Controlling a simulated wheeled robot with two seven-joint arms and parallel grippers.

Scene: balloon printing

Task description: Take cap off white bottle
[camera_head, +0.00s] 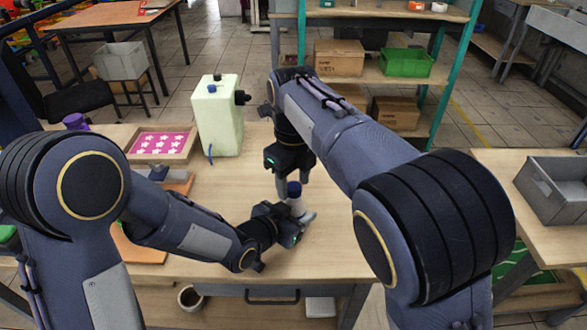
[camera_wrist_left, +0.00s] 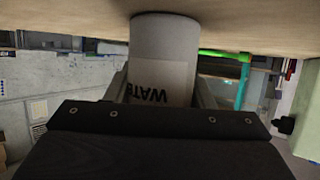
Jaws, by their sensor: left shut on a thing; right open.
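The white bottle (camera_head: 296,206) stands upright on the wooden table with a dark blue cap (camera_head: 294,188) on top. My left gripper (camera_head: 301,216) is shut on the bottle low on its body, coming in from the left. In the left wrist view the bottle (camera_wrist_left: 165,55) shows upside down between the fingers, with part of a printed "WATE" label. My right gripper (camera_head: 292,181) points down from above, open, with its fingers around the cap's height. I cannot tell whether they touch the cap.
A pale green jug (camera_head: 218,118) stands behind and left of the bottle. A wooden tray (camera_head: 187,156) with a pink star-patterned sheet is left of it. The table (camera_head: 345,222) is clear right of the bottle. A grey bin (camera_head: 560,188) sits on another table at right.

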